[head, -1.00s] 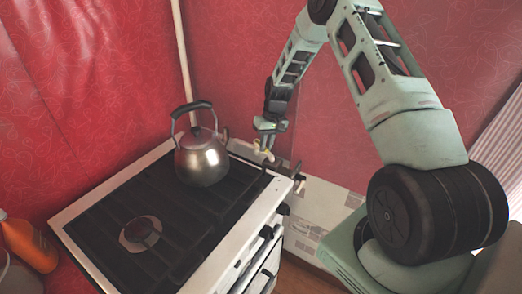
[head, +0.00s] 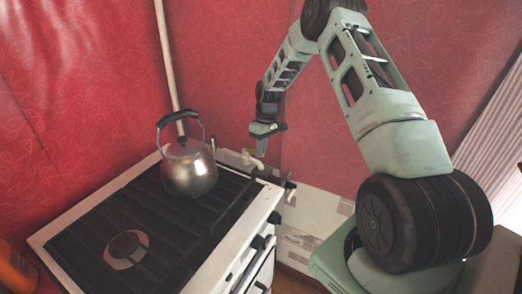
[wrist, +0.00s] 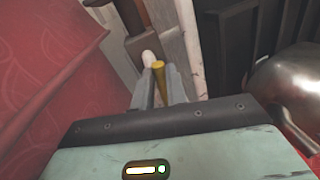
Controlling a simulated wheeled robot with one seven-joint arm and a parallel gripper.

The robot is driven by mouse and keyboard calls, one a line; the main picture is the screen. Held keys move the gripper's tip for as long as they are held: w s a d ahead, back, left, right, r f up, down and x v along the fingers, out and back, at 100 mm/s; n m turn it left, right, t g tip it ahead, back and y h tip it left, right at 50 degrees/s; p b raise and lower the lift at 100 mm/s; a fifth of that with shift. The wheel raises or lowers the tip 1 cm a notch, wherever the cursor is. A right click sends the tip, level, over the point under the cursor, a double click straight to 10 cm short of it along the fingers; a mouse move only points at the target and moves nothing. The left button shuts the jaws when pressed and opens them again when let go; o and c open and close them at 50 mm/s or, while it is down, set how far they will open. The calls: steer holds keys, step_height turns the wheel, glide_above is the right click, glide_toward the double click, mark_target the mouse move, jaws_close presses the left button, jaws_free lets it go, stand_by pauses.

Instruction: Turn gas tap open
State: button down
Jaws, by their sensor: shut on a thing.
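The gas tap's yellow handle (wrist: 158,68) shows in the wrist view between the two fingers of my gripper (wrist: 159,84), close to a white rounded pipe end (wrist: 148,58). The fingers are shut on the handle. In the head view my gripper (head: 262,148) points down behind the stove's back right corner, by a pale pipe (head: 252,161). The handle is too small and covered there to make out, so its turn angle cannot be told.
A steel kettle (head: 190,170) with a dark raised handle stands on the black hob (head: 150,215), left of my gripper. The kettle also shows at the right edge of the wrist view (wrist: 287,80). Red walls (head: 225,75) stand close behind. An orange bottle (head: 14,268) is at far left.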

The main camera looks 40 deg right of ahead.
steer(key=c, duration=1.4)
jaws_free()
step_height(320, 180, up, 10)
steer(key=b, duration=0.2)
